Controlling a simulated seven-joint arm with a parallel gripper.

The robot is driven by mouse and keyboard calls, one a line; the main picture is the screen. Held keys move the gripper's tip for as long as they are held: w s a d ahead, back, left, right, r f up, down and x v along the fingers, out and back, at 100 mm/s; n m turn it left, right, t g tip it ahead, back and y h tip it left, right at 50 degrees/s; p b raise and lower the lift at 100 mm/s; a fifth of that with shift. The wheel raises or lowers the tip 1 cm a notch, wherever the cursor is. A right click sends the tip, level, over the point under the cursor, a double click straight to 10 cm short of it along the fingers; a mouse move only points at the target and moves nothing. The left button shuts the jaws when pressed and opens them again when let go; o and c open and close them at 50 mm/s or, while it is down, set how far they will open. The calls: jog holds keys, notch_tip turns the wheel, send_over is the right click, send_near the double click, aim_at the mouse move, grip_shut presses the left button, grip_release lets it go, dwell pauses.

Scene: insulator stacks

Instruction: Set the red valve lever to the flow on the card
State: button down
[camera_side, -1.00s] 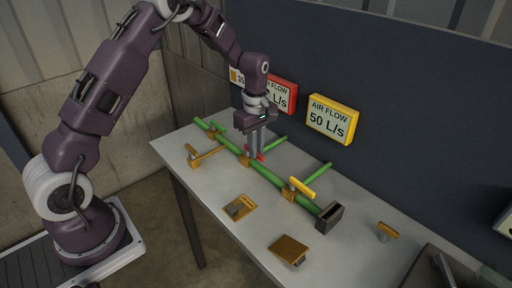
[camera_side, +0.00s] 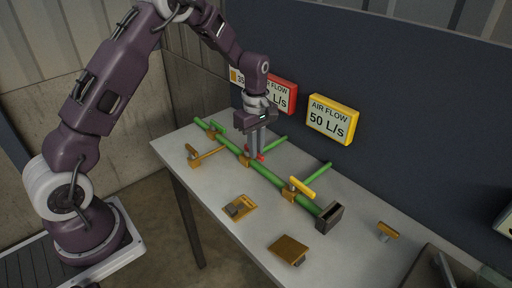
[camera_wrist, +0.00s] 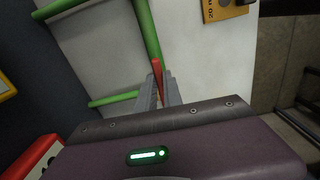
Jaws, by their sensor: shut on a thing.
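The red valve lever (camera_wrist: 157,72) is between my gripper's fingers in the wrist view, beside the green pipe. In the side view my gripper (camera_side: 255,156) points down over the middle valve, with small bits of red lever (camera_side: 261,157) showing by the fingertips. It is shut on the lever. The red card (camera_side: 283,96) on the back wall is partly hidden by my wrist; "FLOW" and "2 L/s" can be read, but any digits further left are hidden. The lever's exact angle is hard to tell.
A yellow card (camera_side: 332,119) reads 50 L/s. Orange-brown parts lie at the table front.

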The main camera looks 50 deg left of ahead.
jog(key=shift+s+m, duration=0.25)
jog(key=shift+m, duration=0.55)
jog(key=c, duration=1.5)
grip_release()
notch_tip(320, 180, up, 7)
jog(key=shift+r, duration=0.1)
